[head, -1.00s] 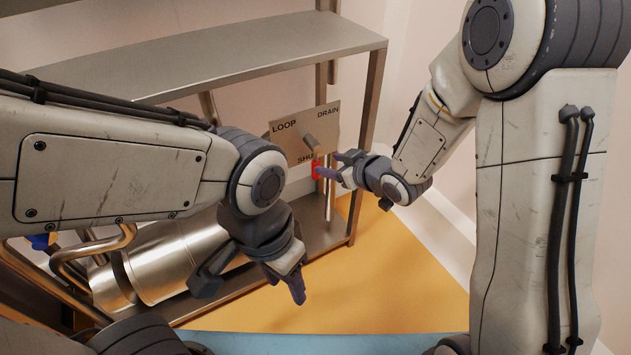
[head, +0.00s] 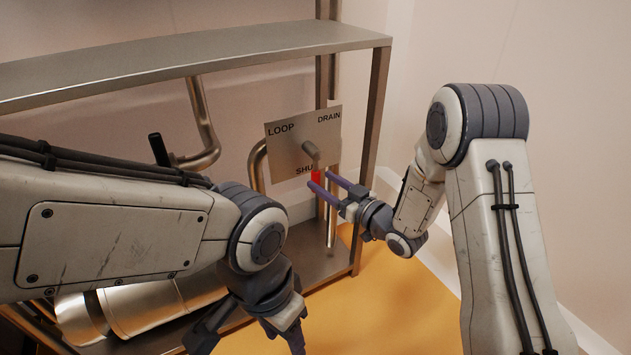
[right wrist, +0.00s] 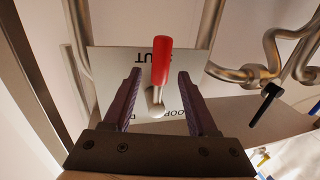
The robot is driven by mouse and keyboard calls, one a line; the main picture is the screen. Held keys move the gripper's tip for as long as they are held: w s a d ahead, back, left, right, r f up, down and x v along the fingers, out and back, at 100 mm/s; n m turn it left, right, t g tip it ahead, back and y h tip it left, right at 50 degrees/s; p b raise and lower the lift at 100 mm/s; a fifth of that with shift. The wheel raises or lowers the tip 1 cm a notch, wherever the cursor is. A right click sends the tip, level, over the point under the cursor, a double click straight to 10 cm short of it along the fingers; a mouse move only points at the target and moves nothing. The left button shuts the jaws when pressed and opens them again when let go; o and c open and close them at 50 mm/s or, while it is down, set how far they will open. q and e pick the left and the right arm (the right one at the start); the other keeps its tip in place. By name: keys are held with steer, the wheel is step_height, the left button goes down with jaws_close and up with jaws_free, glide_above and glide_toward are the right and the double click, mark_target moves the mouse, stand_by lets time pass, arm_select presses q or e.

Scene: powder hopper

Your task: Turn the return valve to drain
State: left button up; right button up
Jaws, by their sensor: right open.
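The return valve has a grey plate (head: 275,155) marked LOOP, DRAIN and a partly covered SHUT. Its lever has a metal hub (head: 311,152) and a red grip (head: 316,177) that points down at the SHUT mark. My right gripper (head: 322,182) is open at the red grip. In the right wrist view the red grip (right wrist: 161,58) appears between the two purple fingers, with a gap on each side. The plate (right wrist: 112,65) shows upside down there. My left gripper (head: 285,335) hangs low at the bottom edge, partly cut off, and its jaws are not clear.
A metal rack with a top shelf (head: 190,62) stands around the valve, and its right post (head: 372,150) is close to my right gripper. Bent pipes (head: 205,125) and a black lever (head: 158,149) are to the left. A steel cylinder (head: 130,310) lies below.

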mark_target(319, 179)
steer(key=shift+b+x, duration=0.4)
steer(key=shift+x, duration=1.5)
jaws_close()
